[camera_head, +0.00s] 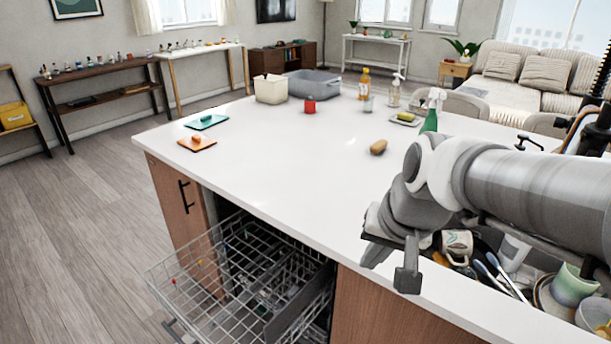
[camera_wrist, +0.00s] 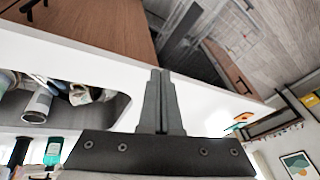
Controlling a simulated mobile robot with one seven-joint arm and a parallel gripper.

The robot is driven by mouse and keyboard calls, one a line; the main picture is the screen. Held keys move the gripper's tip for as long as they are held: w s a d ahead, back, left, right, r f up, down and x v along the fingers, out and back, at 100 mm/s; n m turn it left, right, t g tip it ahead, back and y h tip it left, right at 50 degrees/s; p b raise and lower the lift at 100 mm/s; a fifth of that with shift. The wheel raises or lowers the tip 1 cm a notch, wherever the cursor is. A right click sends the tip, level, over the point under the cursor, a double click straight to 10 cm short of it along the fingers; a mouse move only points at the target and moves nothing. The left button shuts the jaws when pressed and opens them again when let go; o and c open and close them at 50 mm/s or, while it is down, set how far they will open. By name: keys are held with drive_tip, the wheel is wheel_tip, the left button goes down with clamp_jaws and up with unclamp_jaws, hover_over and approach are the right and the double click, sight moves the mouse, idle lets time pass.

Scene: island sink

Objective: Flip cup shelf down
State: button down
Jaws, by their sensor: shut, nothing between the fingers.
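The dishwasher's wire rack (camera_head: 168,275) is pulled out below the counter's front edge. Finer wire and dark grey parts (camera_head: 290,300) show inside it; I cannot tell which is the cup shelf or whether it is up or down. My gripper (camera_head: 392,268) is shut and empty, above the counter's front edge to the right of the rack and apart from it. In the wrist view, the shut fingertips (camera_wrist: 160,73) are in front of the white counter edge, with the rack (camera_wrist: 232,32) beyond at upper right.
The white island counter (camera_head: 270,150) is mostly clear on its left half. The sink with a mug (camera_head: 457,243) and several dishes lies right of my gripper, under my arm. A green spray bottle (camera_head: 430,120) and a brown potato-like item (camera_head: 378,147) stand farther back.

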sight(298, 295)
drive_tip(key=w+a+f+m+b, duration=0.1)
drive_tip(key=w+f+b, duration=0.1)
drive_tip(key=w+f, duration=0.2)
drive_tip(key=w+a+f+m+g+y+b, duration=0.1)
drive_tip(key=w+a+f+m+b, duration=0.1)
drive_tip(key=f, duration=0.7)
drive_tip(key=w+a+f+m+b, duration=0.1)
drive_tip(key=w+a+f+b, duration=0.1)
drive_tip(key=w+f, duration=0.3)
wheel_tip(298, 295, down, 2)
drive_tip(key=shift+w+f+m+g+y+b, duration=0.1)
drive_tip(key=shift+w+m+g+y+b, duration=0.25)
drive_tip(key=shift+b, duration=0.55)
drive_tip(key=shift+s, duration=0.1)
drive_tip(key=w+a+f+b, duration=0.1)
drive_tip(key=a+f, duration=0.1)
drive_tip(key=f, duration=0.1)
drive_tip(key=w+a+f+b, duration=0.1)
drive_tip(key=w+a+f, duration=0.1)
drive_tip(key=f, duration=0.1)
drive_tip(key=w+a+f+b, duration=0.1)
drive_tip(key=a+f+b, duration=0.1)
drive_tip(key=f, duration=0.1)
drive_tip(key=shift+w+f, duration=0.1)
drive_tip(key=shift+w, duration=0.3)
drive_tip(key=shift+a+r+p, duration=0.1)
drive_tip(key=shift+r+p, duration=0.1)
drive_tip(key=shift+p, duration=0.4)
